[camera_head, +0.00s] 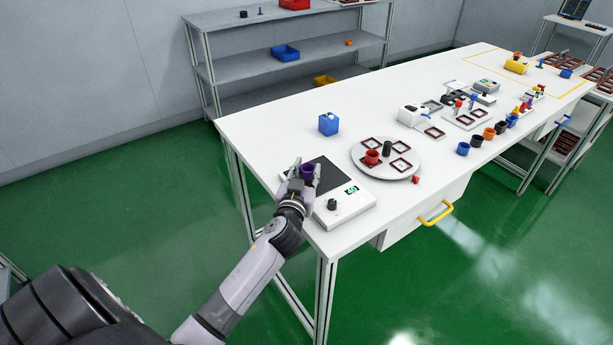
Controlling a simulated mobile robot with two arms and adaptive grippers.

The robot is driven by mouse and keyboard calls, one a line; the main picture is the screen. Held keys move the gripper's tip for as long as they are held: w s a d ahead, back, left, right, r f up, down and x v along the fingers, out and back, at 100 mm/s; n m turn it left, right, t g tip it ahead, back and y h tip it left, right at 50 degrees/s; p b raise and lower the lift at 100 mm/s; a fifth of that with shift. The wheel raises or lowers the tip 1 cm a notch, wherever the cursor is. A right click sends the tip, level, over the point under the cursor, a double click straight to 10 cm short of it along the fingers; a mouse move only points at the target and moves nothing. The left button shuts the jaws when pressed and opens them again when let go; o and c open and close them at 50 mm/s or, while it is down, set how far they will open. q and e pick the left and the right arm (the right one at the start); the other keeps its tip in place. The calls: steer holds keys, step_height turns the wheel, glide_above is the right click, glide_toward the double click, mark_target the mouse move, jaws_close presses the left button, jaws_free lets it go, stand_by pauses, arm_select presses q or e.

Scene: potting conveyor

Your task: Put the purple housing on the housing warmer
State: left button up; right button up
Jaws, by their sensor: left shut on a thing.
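The purple housing (307,171) is a small open-topped cup. My left gripper (301,176) is shut on it, at the near left end of the white table. The gripper hides the warmer's left edge. My right gripper is not in view.
A round grey turntable (412,150) with square brown-rimmed nests and a red cup (372,157) stands right of the warmer. Several coloured cups and devices fill the table farther right. Bare white table (270,130) lies behind the warmer.

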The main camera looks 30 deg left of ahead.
arm_select(q)
steer(key=shift+f, duration=0.5)
steer(key=shift+f, duration=0.1)
steer(key=o, duration=0.3)
steer(key=shift+f, duration=0.1)
steer(key=o, duration=0.5)
steer(key=shift+r, duration=0.25)
steer(key=b+v, duration=0.1)
steer(key=v, duration=1.1)
steer(key=shift+b, duration=0.4)
